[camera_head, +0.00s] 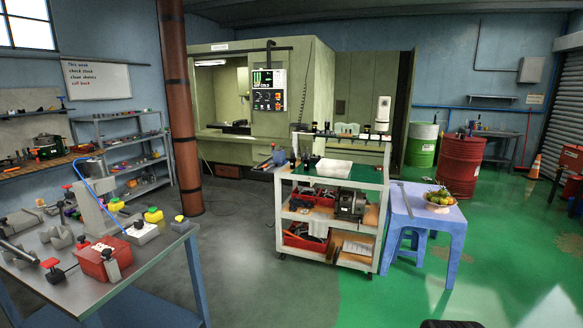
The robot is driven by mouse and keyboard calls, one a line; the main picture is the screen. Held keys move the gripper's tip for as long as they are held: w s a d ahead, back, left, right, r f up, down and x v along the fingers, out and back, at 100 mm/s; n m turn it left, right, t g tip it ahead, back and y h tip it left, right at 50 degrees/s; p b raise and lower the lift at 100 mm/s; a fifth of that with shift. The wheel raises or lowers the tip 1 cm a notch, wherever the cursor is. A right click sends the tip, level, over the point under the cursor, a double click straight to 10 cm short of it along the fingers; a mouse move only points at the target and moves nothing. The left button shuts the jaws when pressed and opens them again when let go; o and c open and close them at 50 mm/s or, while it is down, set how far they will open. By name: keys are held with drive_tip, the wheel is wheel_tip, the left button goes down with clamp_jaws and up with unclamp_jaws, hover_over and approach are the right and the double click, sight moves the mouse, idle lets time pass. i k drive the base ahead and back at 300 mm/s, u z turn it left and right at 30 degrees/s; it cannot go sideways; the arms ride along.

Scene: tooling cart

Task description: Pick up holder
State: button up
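The tooling cart (285,177) stands near the middle of the room, a pale frame with several shelves. Several small dark upright pieces, which look like tool holders (366,133), stand in a row along its raised back rail. More dark pieces (306,160) stand on the left of its top, beside a white tray (334,168). They are too small to tell apart, so I cannot tell which one is the holder. My gripper is not in view.
A blue-purple table (428,214) with a fruit bowl (439,199) stands right of the cart. A metal workbench (150,255) with loose parts fills the left front. A brown column (181,110) stands behind it. Floor in front of the cart is clear.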

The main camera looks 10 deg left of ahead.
sight(306, 162)
drive_tip(key=u, duration=0.6)
drive_tip(key=i, duration=0.6)
drive_tip(key=u, duration=0.75)
drive_tip(key=i, duration=0.9)
drive_tip(key=z, duration=0.65)
drive_tip(key=i, duration=0.65)
drive_tip(key=z, duration=0.6)
